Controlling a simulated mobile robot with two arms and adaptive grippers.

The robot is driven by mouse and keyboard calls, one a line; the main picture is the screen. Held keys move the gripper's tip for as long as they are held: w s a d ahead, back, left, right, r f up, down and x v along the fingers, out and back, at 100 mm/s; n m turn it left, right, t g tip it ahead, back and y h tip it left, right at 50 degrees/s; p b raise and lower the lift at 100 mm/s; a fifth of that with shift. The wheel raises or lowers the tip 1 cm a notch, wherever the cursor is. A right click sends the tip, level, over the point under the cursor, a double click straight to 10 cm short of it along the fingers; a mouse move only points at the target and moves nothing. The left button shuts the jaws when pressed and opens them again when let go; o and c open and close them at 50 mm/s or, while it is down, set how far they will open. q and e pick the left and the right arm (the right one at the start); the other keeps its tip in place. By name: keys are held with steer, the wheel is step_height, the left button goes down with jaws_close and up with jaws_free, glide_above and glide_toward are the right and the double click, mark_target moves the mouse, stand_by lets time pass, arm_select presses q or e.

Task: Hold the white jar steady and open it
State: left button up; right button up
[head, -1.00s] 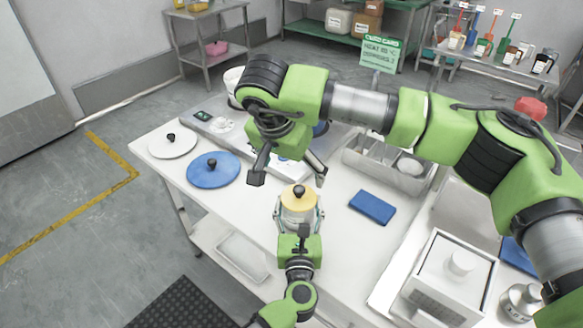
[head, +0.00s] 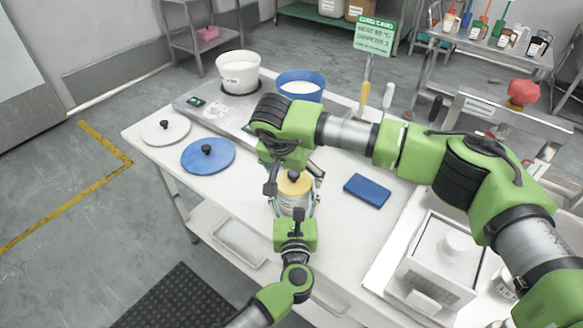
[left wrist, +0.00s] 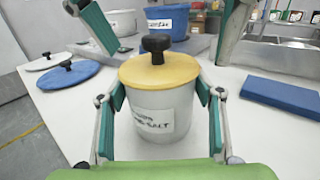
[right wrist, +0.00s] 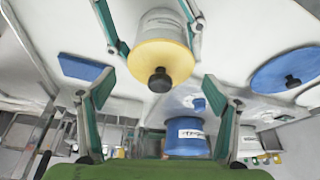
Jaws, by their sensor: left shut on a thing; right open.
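The white jar (left wrist: 165,125) has a label, a yellow lid (left wrist: 160,70) and a black knob (left wrist: 156,47). My left gripper (head: 294,208) is shut around the jar body, one finger on each side, as the left wrist view shows. My right gripper (head: 293,186) is open and comes down over the jar from behind. In the right wrist view the lid (right wrist: 162,62) and its knob (right wrist: 159,80) lie ahead between the spread fingers (right wrist: 160,100), which do not appear to touch the lid.
A blue lid (head: 208,157) and a white lid (head: 167,132) lie at left. A white pot (head: 238,74) and a blue pot (head: 300,85) stand behind. A blue block (head: 367,190) lies right of the jar, and a white boxy device (head: 440,258) stands farther right. My right arm spans the table.

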arm_select(q)
steer(key=shift+f, duration=0.1)
arm_select(e)
steer(key=shift+f, duration=0.2)
steer(key=c, duration=1.3)
steer(key=shift+r, duration=0.15)
steer(key=shift+r, duration=1)
